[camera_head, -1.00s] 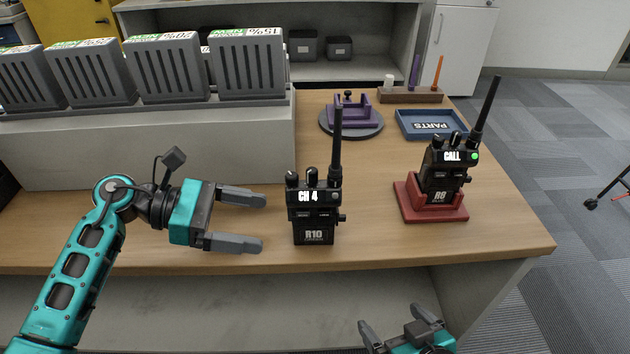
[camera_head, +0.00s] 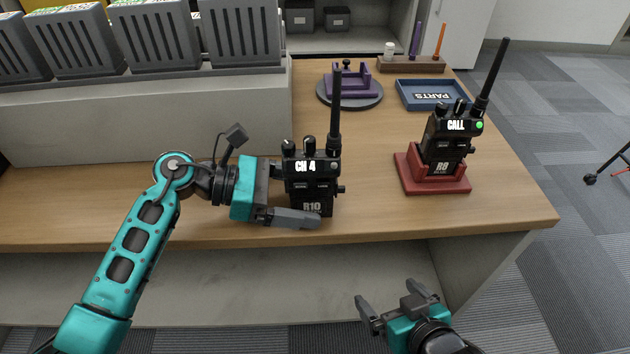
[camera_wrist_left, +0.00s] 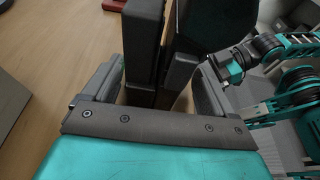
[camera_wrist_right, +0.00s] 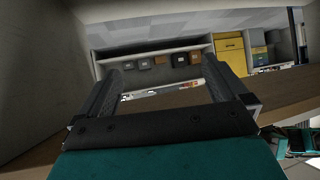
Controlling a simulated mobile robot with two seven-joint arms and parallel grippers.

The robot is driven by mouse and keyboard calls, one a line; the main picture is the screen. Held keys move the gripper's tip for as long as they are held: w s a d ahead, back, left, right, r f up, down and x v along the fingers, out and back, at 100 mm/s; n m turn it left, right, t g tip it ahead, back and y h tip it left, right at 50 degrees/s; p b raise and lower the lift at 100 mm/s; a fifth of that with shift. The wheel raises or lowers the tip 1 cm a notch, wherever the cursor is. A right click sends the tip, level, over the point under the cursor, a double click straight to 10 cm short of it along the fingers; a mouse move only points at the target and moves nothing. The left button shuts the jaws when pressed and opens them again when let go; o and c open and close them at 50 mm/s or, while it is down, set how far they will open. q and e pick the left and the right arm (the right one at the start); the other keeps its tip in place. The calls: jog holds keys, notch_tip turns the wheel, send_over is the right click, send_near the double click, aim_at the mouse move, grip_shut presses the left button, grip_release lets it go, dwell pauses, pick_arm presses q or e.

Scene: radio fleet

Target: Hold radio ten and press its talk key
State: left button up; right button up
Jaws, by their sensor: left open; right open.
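Radio ten (camera_head: 311,180), black and marked R10 with CH 4 lit on its display, stands upright on the wooden table with its antenna up. My left gripper (camera_head: 296,192) is open around its body from the left, one finger in front of it and the other hidden behind it. In the left wrist view the radio's dark body (camera_wrist_left: 145,45) stands between the two open fingers. I cannot tell whether the fingers touch it. The talk key is not clearly seen. My right gripper (camera_head: 391,300) is open and empty, low in front of the table's front edge.
Radio R8 (camera_head: 444,150), showing CALL and a green light, stands in a red base (camera_head: 436,184) on the right. A purple cradle on a grey disc (camera_head: 349,94) and a blue PARTS tray (camera_head: 433,96) sit behind. A grey rack (camera_head: 150,120) stands at the left.

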pick_arm(q)
jog(key=shift+d+f, duration=0.1)
jog(key=shift+d, duration=0.25)
pick_arm(e)
jog(key=shift+w+a+r, duration=0.2)
jog(key=shift+w+r, duration=0.2)
jog(key=shift+r, duration=0.05)
pick_arm(q)
jog(key=c, duration=0.8)
jog(key=shift+c, duration=0.2)
pick_arm(e)
jog(key=shift+s+f, duration=0.2)
jog(key=shift+f, duration=0.05)
jog(key=shift+d, duration=0.1)
jog(key=shift+c, duration=0.4)
grip_shut()
dwell(0.8)
